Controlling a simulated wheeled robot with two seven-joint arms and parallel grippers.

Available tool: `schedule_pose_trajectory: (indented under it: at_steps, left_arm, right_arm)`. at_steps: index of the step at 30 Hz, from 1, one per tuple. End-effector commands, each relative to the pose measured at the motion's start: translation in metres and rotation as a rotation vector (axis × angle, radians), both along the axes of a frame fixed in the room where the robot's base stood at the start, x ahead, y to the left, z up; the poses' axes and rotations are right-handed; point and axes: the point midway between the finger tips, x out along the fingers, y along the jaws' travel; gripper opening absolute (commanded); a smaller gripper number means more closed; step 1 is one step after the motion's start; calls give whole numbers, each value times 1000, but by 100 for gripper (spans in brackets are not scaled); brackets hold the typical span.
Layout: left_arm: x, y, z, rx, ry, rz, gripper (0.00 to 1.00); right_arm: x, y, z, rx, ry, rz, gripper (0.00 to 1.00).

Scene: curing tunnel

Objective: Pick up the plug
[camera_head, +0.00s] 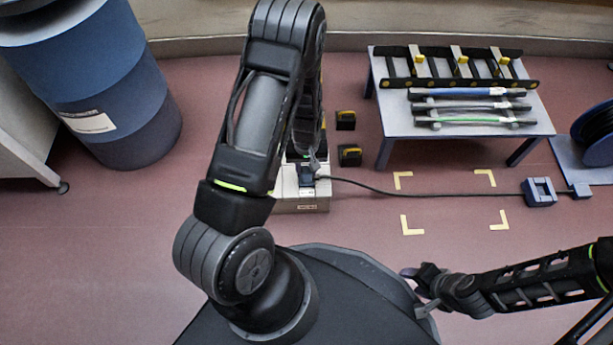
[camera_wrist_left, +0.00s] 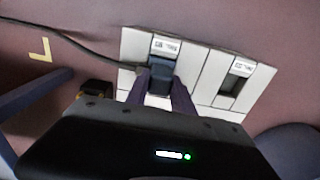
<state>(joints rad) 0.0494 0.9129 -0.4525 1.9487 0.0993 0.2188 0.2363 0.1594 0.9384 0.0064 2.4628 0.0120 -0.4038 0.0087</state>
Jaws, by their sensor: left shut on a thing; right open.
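The plug (camera_head: 306,178) is a small dark blue block with a black cable (camera_head: 420,195) running right from it. It is at the white labelled box (camera_head: 312,205), and in the left wrist view the plug (camera_wrist_left: 161,78) is at one of the box's two labelled slots. I cannot tell whether it is seated in the slot or just above it. My left gripper (camera_head: 314,168) is shut on the plug, with one finger on each side in the left wrist view (camera_wrist_left: 160,90). My right gripper (camera_head: 417,290) is open and empty at the lower right.
The other slot (camera_wrist_left: 235,82) looks dark and empty. The cable runs across a floor area with yellow corner marks (camera_head: 404,180) to a blue block (camera_head: 539,192). A low table (camera_head: 470,128) holds rods and a black rack. Blue drums (camera_head: 120,110) stand at left.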

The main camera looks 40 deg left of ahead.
Motion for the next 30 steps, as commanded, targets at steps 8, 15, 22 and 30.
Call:
schedule_pose_trajectory:
  at_steps: [8,15,22,30]
  left_arm:
    - [0,0,2,1,-1,0,0]
    - [1,-1,33,0,-1,-1,0]
    - [1,0,79,0,-3,0,0]
    - [0,0,101,0,0,1,0]
  right_arm:
    - [0,0,1,0,0,0,45]
    - [-2,0,19,1,6,3,45]
    - [-6,-1,42,3,15,8,45]
    - [-8,-1,51,4,22,11,45]
